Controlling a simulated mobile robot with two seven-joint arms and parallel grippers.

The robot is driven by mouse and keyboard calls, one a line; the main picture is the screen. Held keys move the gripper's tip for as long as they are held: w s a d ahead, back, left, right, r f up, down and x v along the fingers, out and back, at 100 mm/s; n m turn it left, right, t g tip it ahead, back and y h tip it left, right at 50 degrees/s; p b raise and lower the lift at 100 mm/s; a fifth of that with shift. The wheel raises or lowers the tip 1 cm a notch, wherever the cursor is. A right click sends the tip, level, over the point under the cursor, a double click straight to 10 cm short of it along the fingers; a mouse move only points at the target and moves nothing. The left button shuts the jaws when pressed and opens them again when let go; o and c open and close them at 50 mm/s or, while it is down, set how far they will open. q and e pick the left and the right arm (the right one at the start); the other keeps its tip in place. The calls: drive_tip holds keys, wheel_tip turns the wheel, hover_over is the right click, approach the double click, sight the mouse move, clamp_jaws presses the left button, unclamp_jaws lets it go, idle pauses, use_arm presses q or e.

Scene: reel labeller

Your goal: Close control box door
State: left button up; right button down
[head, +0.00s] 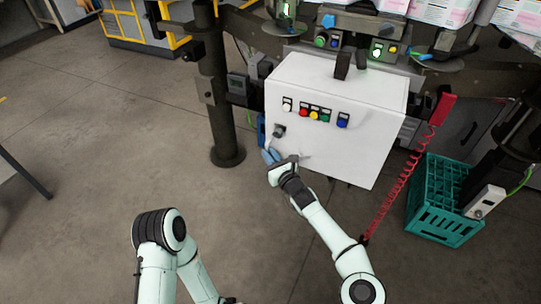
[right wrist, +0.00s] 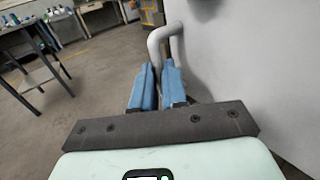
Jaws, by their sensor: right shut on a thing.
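The white control box (head: 345,85) hangs on the machine. The control box door (head: 350,150) is its pale front face, with a row of coloured buttons. I cannot tell whether a gap remains at the door's edge. A pale bent handle (right wrist: 165,38) stands out from the door, which also fills the right of the right wrist view (right wrist: 255,70). My right gripper (head: 270,155) is at the door's lower left, its blue fingers (right wrist: 158,75) shut on the handle. The fingertips hide part of the handle. My left arm shows, but its gripper does not.
A teal crate (head: 440,210) stands on the floor at the right, near a red coiled cord (head: 400,180). A dark post (head: 220,90) rises left of the box. The floor at the left is mostly clear. A table (right wrist: 40,70) stands farther off in the right wrist view.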

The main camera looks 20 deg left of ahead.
drive_tip(key=c, duration=1.3)
unclamp_jaws()
drive_tip(key=shift+s+a, duration=0.6)
drive_tip(key=shift+a, duration=0.3)
drive_tip(key=shift+c, duration=0.2)
drive_tip(key=shift+o, duration=0.9)
drive_tip(key=shift+a, duration=0.15)
use_arm(q)
drive_tip(key=shift+a, duration=0.15)
use_arm(e)
drive_tip(key=shift+w, duration=0.1)
drive_tip(key=shift+w+d+r, duration=0.1)
drive_tip(key=shift+w+d, duration=0.05)
drive_tip(key=shift+d, duration=0.2)
use_arm(q)
drive_tip(key=s+d+r+g+h+p, duration=0.1)
drive_tip(key=s+d+r+p, duration=0.2)
drive_tip(key=s+r+p, duration=0.2)
drive_tip(key=s+d+r+m+g+p, duration=0.1)
drive_tip(key=s+d+r+g+p, duration=0.1)
drive_tip(key=r+p, duration=0.6)
drive_tip(key=s+d+r, duration=0.1)
drive_tip(key=s+r, duration=0.1)
drive_tip(key=shift+s+h+p, duration=0.3)
drive_tip(key=shift+s+h, duration=0.05)
drive_tip(key=shift+h, duration=0.05)
use_arm(e)
drive_tip(key=v, duration=1.3)
drive_tip(key=shift+d, duration=0.2)
